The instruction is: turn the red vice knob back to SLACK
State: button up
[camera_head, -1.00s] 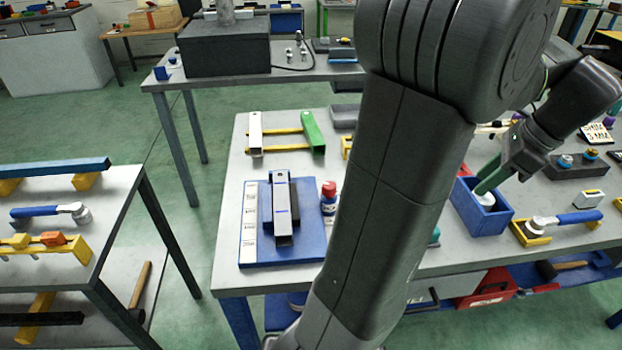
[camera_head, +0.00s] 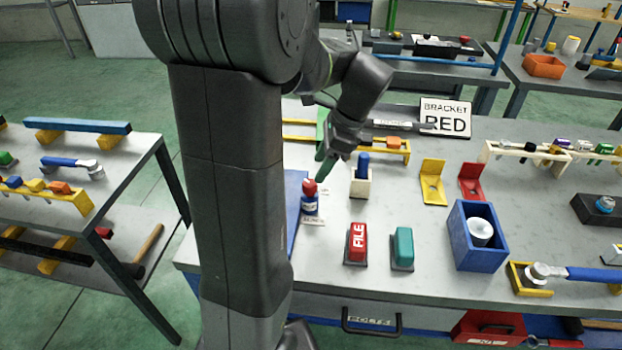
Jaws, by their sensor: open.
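I cannot tell whether this red top is the vice knob; no other red knob is clear. My gripper (camera_head: 323,172) is just above and to the right of the red top, pointing down. Contact with the red top cannot be made out. My own arm hides most of the blue board.
Red (camera_head: 356,245) and teal (camera_head: 402,250) blocks stand in front. A blue box (camera_head: 478,238) holds a white cylinder. A BRACKET RED sign (camera_head: 444,116) stands behind. Bench between them is bare.

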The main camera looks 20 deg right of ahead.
aim_at(310, 183)
jog(key=x, duration=0.5)
jog(key=shift+a+f, duration=0.2)
jog(key=shift+f, duration=0.15)
jog(key=c, duration=1)
